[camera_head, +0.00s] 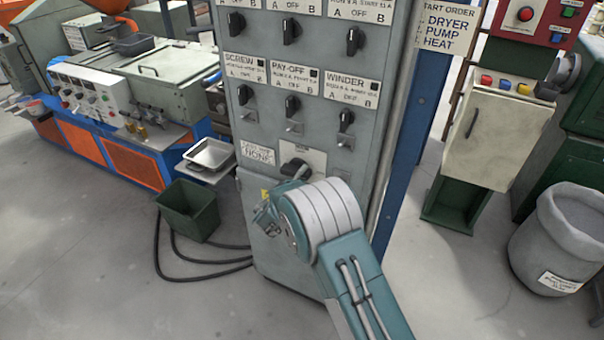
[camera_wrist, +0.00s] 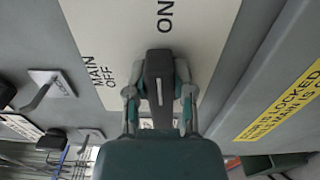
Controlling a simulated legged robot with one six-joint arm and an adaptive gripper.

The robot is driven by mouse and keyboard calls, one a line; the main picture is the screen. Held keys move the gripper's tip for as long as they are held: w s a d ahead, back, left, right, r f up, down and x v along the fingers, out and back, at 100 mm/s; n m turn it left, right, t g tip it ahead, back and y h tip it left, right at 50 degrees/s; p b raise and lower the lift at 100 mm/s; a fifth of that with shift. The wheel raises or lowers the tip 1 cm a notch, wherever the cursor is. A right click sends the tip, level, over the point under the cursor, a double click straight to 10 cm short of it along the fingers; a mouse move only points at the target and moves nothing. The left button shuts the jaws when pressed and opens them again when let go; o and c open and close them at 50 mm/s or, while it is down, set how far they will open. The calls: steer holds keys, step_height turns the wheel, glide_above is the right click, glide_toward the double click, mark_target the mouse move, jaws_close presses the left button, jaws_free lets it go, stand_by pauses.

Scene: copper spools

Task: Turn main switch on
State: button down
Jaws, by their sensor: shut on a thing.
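The main switch has a dark handle on a pale plate low on the grey cabinet. In the head view the handle (camera_head: 294,167) shows just above my wrist. In the wrist view the handle (camera_wrist: 158,75) stands between the two fingers of my gripper (camera_wrist: 159,82), which are shut on its sides. The handle points along the picture's vertical, in line with the ON mark (camera_wrist: 166,14). In the head view my wrist hides most of the gripper and part of the plate.
Rows of smaller switches, such as the winder switch (camera_head: 346,90), sit above on the cabinet. A yellow label (camera_wrist: 285,110) is at the right in the wrist view. A green bin (camera_head: 188,210) and black cables lie left of the cabinet. A grey bin (camera_head: 560,240) stands at right.

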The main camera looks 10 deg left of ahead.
steer(key=shift+w+d+f+m, duration=0.1)
steer(key=shift+d+f+m, duration=0.05)
steer(key=shift+m, duration=0.35)
steer(key=shift+f, duration=0.1)
steer(key=shift+c, duration=2.4)
jaws_free()
steer(key=shift+d, duration=0.1)
steer(key=v, duration=1.1)
steer(key=shift+s, duration=0.4)
steer(key=shift+a, duration=0.25)
